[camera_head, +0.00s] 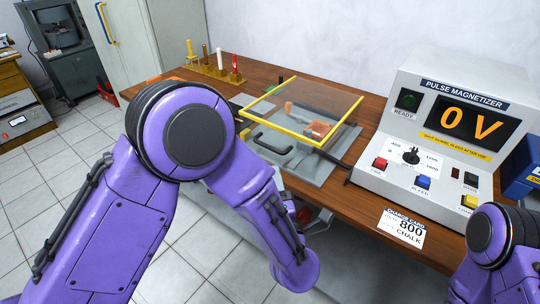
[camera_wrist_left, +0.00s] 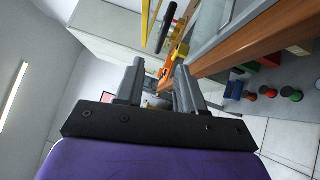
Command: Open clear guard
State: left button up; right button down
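The clear guard (camera_head: 328,98) has yellow edges and appears lowered over the fixture on the wooden bench. Orange-red parts (camera_head: 318,129) show through or beneath it. A black bar handle (camera_head: 272,148) sits at its front edge. The handle (camera_wrist_left: 167,28) and a yellow edge (camera_wrist_left: 148,22) also show in the left wrist view, beyond the fingertips. My left gripper (camera_wrist_left: 160,75) is open, with nothing seen held between its fingers. In the head view it is hidden by my left arm, which crosses in front of the bench. My right gripper is out of view; only part of my right arm shows.
The pulse magnetizer (camera_head: 448,125) stands right of the guard, its display reading 0 V. A charge card (camera_head: 402,227) marked 800 lies at the bench's front edge. Upright coloured tools (camera_head: 218,68) stand at the back left. Bare wood (camera_head: 355,195) lies in front of the magnetizer.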

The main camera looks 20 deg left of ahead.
aim_at(269, 151)
pick_arm(q)
jog(key=p+x, duration=0.1)
jog(key=x, duration=0.9)
jog(key=shift+d+p, duration=0.2)
jog(key=shift+p, duration=0.1)
grip_shut()
jog(key=shift+a, duration=0.15)
